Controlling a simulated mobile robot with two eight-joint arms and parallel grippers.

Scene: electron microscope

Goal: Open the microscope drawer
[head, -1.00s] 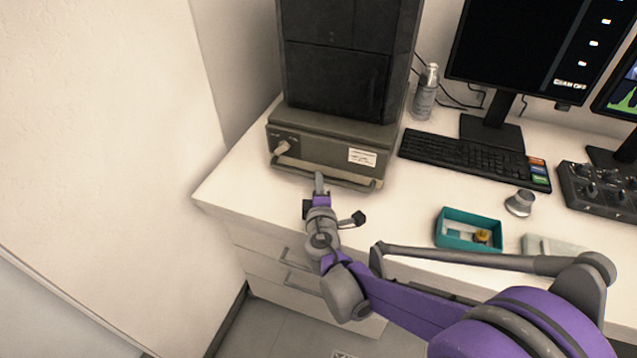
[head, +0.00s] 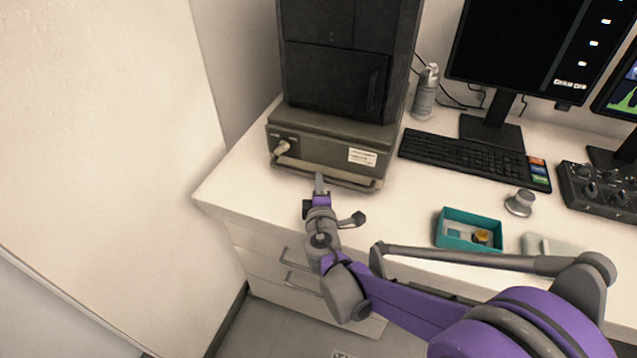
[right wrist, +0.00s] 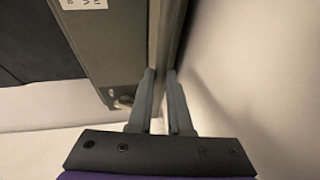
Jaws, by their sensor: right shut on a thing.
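The microscope (head: 340,62) is a dark tall box on a grey-green base at the back left of the desk. The base front is the drawer (head: 327,151), with a white label, a small knob at its left and a long pale handle bar (head: 350,177) along its lower edge. The drawer front looks flush with the base. My right gripper (head: 319,180) is at the handle bar. In the right wrist view, its fingers (right wrist: 163,88) are on both sides of the handle bar (right wrist: 168,45), shut on it. My left gripper is not in view.
A keyboard (head: 462,158), a teal tray (head: 470,245) with small items, a silver knob-like piece (head: 520,202), a control box (head: 598,190) and a spray bottle (head: 425,92) are to the right. A wall panel (head: 100,150) stands at left. The desk before the drawer is clear.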

